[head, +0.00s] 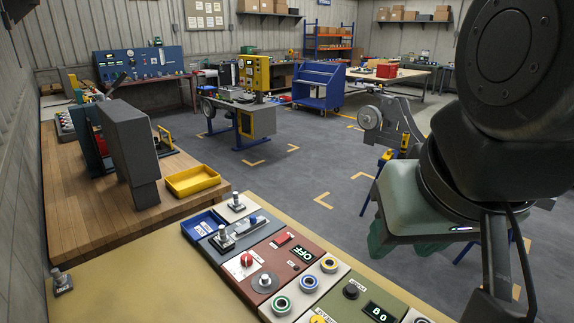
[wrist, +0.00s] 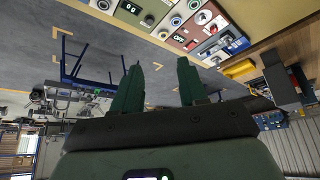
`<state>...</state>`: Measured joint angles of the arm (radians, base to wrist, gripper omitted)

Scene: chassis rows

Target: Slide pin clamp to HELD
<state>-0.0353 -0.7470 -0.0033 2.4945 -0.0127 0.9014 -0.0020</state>
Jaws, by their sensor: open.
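The panel row on the near bench holds a slate-blue panel (head: 212,250) with a metal post (head: 222,238) and a dark blue bar-like part (head: 250,226). This looks like the pin clamp, but its lettering is too small to read, so I cannot tell its setting. My gripper (head: 408,250) hangs over the floor to the right of the bench, well apart from the panels. In the wrist view my gripper (wrist: 159,75) shows two green fingers spread apart with nothing between them. The panel row is upside down at the top of that view.
A red panel (head: 268,250) with an OFF display adjoins the slate panel. A cream panel with ringed buttons (head: 308,282) and a green panel with a display (head: 380,312) follow. A blue tray (head: 203,224) and a yellow bin (head: 192,181) are close by.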

